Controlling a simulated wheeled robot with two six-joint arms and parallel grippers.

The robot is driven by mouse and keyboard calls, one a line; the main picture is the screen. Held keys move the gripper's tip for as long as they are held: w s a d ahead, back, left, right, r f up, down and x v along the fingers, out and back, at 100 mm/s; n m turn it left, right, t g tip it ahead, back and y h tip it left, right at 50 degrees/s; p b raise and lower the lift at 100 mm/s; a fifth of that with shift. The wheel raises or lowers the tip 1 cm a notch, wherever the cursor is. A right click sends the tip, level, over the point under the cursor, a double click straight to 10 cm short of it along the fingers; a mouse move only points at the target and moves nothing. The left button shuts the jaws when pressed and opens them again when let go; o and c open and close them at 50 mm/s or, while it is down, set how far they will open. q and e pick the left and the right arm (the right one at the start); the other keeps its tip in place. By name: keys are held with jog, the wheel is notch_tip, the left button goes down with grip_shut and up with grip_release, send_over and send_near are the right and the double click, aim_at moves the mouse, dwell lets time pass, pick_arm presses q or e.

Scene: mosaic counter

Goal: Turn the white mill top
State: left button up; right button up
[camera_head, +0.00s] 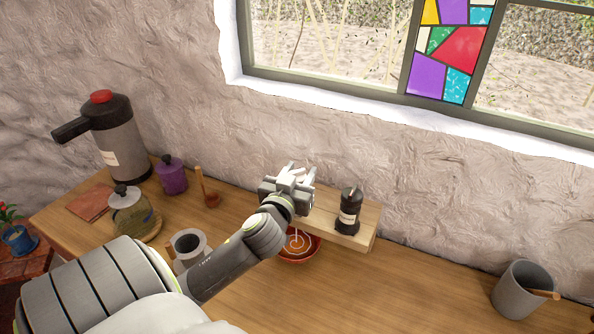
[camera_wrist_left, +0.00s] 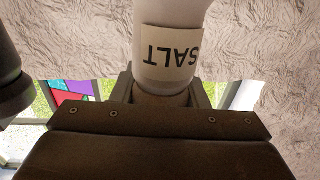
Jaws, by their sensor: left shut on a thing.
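The white mill (camera_wrist_left: 170,20) fills the upper middle of the left wrist view, with its SALT label upside down. My left gripper (camera_head: 288,178) is shut on the mill's top end, which sits between the fingers in the left wrist view. In the head view the gripper is over the left part of a raised wooden shelf (camera_head: 350,238), and it hides most or all of the white mill. I cannot tell how far the top is turned. My right gripper is not in view.
A black mill (camera_head: 348,212) stands on the shelf close to the right of my left gripper. A red bowl (camera_head: 300,256) lies below the shelf front. A glass jar (camera_head: 130,212), purple pot (camera_head: 171,178) and tall flask (camera_head: 118,140) stand left. A grey cup (camera_head: 518,290) stands far right.

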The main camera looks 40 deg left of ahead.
pick_arm(q)
jog(key=m+h, duration=0.1)
jog(key=h, duration=0.1)
jog(key=m+t+h+p, duration=0.1)
jog(key=m+h, duration=0.1)
jog(key=h, duration=0.1)
jog(key=m+h, duration=0.2)
jog(key=h, duration=0.1)
jog(key=shift+d, duration=0.4)
jog(key=shift+d+m+h, duration=0.2)
jog(key=shift+m+h, duration=0.6)
jog(key=shift+h, duration=0.3)
jog(key=shift+f+h, duration=0.1)
jog(key=shift+h, duration=0.2)
jog(key=o, duration=1)
